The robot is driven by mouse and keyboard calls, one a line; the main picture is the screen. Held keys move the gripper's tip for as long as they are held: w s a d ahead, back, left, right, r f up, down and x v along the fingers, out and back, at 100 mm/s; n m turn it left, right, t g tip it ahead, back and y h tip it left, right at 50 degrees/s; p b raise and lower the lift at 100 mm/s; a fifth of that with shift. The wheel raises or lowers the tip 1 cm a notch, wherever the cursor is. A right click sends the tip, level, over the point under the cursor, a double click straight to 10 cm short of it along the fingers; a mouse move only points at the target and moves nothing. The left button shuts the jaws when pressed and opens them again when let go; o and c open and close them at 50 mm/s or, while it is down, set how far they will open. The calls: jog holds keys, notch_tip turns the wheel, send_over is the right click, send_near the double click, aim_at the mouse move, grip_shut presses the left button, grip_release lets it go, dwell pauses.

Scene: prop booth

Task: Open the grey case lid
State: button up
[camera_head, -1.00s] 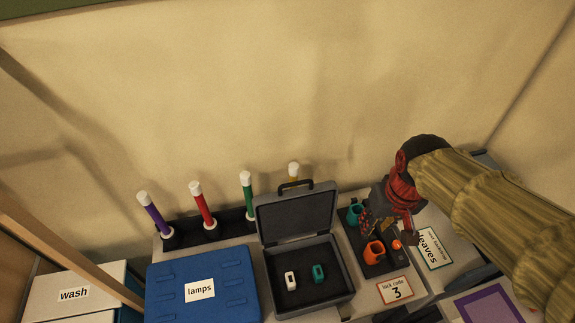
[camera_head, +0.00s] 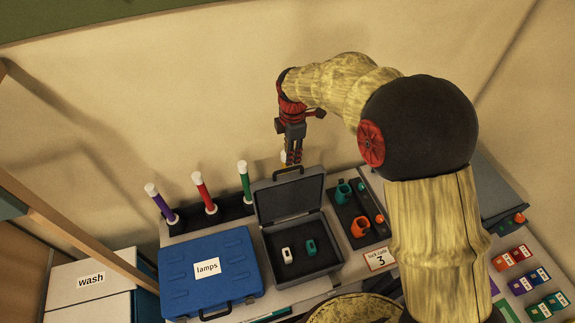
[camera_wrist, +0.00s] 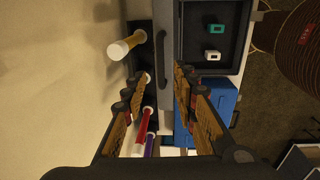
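The grey case (camera_head: 335,262) stands on the counter with its lid (camera_head: 290,197) raised and leaning back. Its dark handle (camera_head: 288,172) is at the top edge of the lid. A white item (camera_head: 287,256) and a teal item (camera_head: 311,247) lie in the dark interior. My gripper (camera_head: 293,158) points down just above and behind the lid's top edge. In the wrist view, the fingers (camera_wrist: 160,80) are apart with nothing between them. The handle (camera_wrist: 160,52) shows beyond them, and the case interior (camera_wrist: 210,40) is at the right.
A blue lamps case (camera_head: 180,280) lies left of the grey case. Purple, red and green white-tipped wands (camera_head: 203,192) stand behind it; a yellow one (camera_wrist: 124,46) is close to my fingers. A dark tray with orange and teal cups (camera_head: 360,228) is at the right.

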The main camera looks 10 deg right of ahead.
aim_at(290, 169)
jog(key=f, duration=0.5)
jog(key=f+p, duration=0.1)
jog(key=f, duration=0.1)
jog(key=shift+w+f, duration=0.2)
jog(key=shift+w, duration=0.05)
jog(key=shift+c, duration=0.2)
grip_shut()
dwell(0.5)
